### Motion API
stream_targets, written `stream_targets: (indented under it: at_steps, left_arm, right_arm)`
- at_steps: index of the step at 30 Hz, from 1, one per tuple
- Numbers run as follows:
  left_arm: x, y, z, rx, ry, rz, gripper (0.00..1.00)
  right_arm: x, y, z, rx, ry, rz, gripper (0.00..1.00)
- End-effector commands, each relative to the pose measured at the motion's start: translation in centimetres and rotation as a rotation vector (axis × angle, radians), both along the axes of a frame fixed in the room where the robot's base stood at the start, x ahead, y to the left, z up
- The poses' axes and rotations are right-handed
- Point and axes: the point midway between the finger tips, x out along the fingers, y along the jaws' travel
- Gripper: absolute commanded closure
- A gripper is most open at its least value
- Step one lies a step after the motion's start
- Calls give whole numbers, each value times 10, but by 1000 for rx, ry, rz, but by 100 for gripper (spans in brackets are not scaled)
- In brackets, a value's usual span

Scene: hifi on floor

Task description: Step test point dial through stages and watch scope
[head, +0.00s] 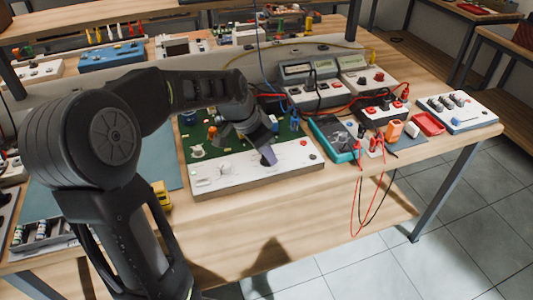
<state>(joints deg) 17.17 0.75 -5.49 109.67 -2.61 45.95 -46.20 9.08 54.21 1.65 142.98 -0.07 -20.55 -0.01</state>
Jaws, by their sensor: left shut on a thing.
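A board unit with a green circuit area (232,138) and a pale front panel (230,172) sits on the wooden bench. The panel carries small knobs and a red button (312,156). My left gripper (268,155) reaches down onto the panel right of its middle. Its fingers are shut on a dial there, which they mostly hide. I cannot make out a dial marking or a scope screen. Grey instruments (308,70) stand at the back of the bench. My right gripper is not in view.
A teal multimeter (333,138) lies right of the board, with red and black leads hanging over the bench edge. A red tray (427,123) and a white knob box (459,111) are farther right. A yellow object (161,195) lies at the front left.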

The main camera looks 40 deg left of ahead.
Motion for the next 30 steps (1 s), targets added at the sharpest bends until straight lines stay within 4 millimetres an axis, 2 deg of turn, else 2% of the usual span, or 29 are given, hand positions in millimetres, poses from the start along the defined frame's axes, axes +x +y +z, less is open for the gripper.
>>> stream_targets:
  at_steps: [12, 13, 15, 21, 30]
  left_arm:
    - [0, 0, 0, 1, 0, -13, 100]
    - [0, 0, 0, 1, 0, -13, 71]
    - [0, 0, 0, 1, 0, -13, 65]
    - [0, 0, 0, 1, 1, -12, 51]
    - [-1, 1, 3, 1, 0, -10, 51]
  right_arm:
    - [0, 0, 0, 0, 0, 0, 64]
    - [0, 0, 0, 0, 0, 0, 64]
    - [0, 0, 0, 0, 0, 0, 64]
    - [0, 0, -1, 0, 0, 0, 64]
    - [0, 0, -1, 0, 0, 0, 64]
